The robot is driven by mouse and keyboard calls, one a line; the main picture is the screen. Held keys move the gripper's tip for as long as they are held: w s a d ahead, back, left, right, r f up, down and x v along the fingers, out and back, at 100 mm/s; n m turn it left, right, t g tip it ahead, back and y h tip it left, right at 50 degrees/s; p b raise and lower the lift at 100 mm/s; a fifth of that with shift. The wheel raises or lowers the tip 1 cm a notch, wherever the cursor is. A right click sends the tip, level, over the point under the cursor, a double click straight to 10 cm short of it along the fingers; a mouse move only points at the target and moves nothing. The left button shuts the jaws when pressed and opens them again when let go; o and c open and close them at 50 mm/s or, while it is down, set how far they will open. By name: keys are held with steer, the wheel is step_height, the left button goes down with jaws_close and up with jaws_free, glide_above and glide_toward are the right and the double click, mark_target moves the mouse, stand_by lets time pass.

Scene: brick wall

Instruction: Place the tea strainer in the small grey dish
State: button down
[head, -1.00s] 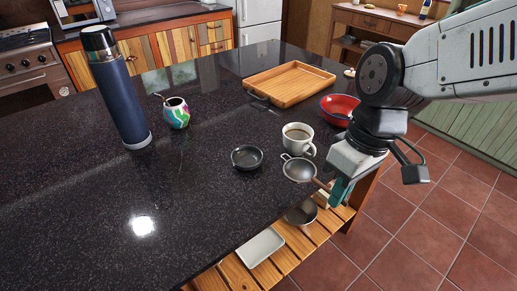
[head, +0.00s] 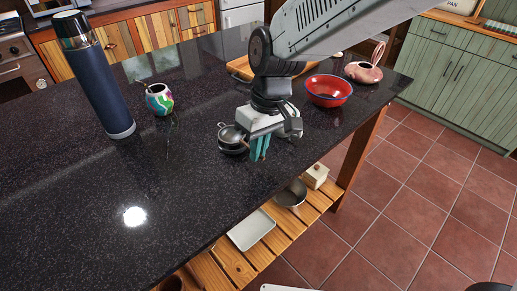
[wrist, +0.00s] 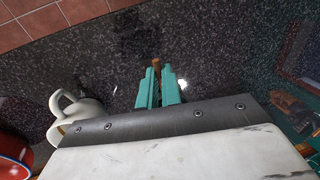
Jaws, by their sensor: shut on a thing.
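The tea strainer (head: 231,132) has a round mesh bowl with a small loop at its far side. In the head view its bowl is over the small dark grey dish (head: 232,150), whose edge shows just below it. I cannot tell whether the strainer touches the dish. My gripper (head: 259,150) is just right of the dish, its teal fingers pointing down. In the wrist view my gripper (wrist: 158,90) is shut on the strainer's brown wooden handle (wrist: 156,62). The strainer's mesh bowl and the dish are not visible there.
A white mug (wrist: 88,112) stands close to my gripper, hidden in the head view. A red bowl (head: 329,91) is to the right. A blue flask (head: 97,85) and a colourful cup (head: 159,100) stand left. The counter's front left is clear.

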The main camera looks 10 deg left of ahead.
steer(key=shift+f, duration=0.35)
steer(key=c, duration=1.6)
jaws_free()
step_height(320, 180, up, 11)
steer(key=w+d, duration=0.2)
steer(key=s+d+r+m+t, duration=0.1)
steer(key=s+d+r+m, duration=0.1)
steer(key=d, duration=0.6)
steer(key=s+d+r+m+t, duration=0.1)
steer(key=s+d+r+m, duration=0.1)
steer(key=d, duration=0.5)
steer(key=s+d+f+m, duration=0.1)
steer(key=s+d+m, duration=0.1)
steer(key=s+d, duration=0.2)
steer(key=s+d+f+m+h, duration=0.1)
steer(key=s+d+m, duration=0.1)
steer(key=s+d, duration=0.2)
steer(key=s+d+f+m, duration=0.1)
steer(key=s+d, duration=0.3)
steer(key=d, duration=0.3)
steer(key=shift+s+d+f+m+t+h, duration=0.3)
steer(key=shift+m+t, duration=0.1)
